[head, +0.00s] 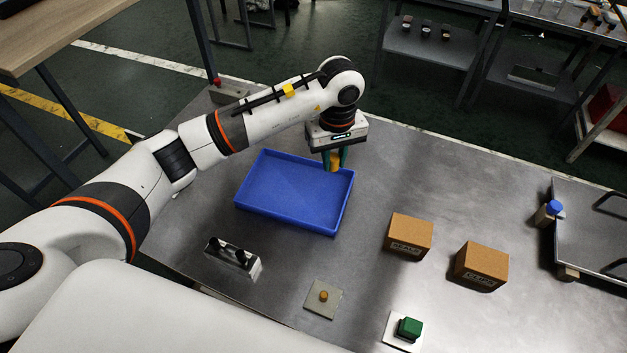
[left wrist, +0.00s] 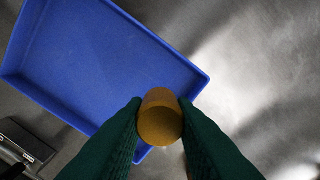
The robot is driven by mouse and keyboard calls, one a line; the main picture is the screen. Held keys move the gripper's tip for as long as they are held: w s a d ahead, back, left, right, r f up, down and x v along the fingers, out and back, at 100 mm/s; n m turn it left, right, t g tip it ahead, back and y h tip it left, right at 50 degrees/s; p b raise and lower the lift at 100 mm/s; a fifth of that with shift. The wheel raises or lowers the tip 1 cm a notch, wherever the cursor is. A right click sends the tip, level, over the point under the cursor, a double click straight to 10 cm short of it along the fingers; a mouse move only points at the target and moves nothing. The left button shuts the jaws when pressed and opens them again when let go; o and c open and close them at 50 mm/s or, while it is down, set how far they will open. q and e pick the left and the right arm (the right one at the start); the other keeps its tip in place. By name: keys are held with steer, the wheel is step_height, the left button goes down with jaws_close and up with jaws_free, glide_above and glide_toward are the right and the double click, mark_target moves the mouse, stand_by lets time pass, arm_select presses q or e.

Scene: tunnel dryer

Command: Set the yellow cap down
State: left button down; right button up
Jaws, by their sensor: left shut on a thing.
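My left gripper (head: 335,164) is shut on the yellow cap (left wrist: 160,118), a small yellow-brown cylinder held between the green fingers. The cap (head: 335,161) also shows between the fingers in the head view. The gripper hangs above the back right part of a blue tray (head: 344,208), near its rim. In the left wrist view the cap lies over a corner of the tray (left wrist: 100,60), with bare metal table to the right. The height of the cap above the tray is hard to tell. My right gripper is not in view.
The tray looks empty. Two cardboard boxes (head: 409,235) (head: 481,266) stand to its right. A metal block with black knobs (head: 232,260), a plate with a small orange knob (head: 323,296) and a green block (head: 409,327) are nearer. A blue-topped bottle (head: 550,211) stands far right.

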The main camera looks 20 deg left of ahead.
mark_target(331, 188)
arm_select(q)
step_height(331, 188, down, 4)
steer(key=shift+r+p, duration=0.2)
steer(key=shift+p, duration=0.15)
step_height(331, 188, down, 4)
steer(key=shift+r+p, duration=0.15)
steer(key=shift+p, duration=0.35)
steer(key=shift+f, duration=0.25)
steer(key=c, duration=1.2)
jaws_free()
steer(key=shift+r, duration=0.15)
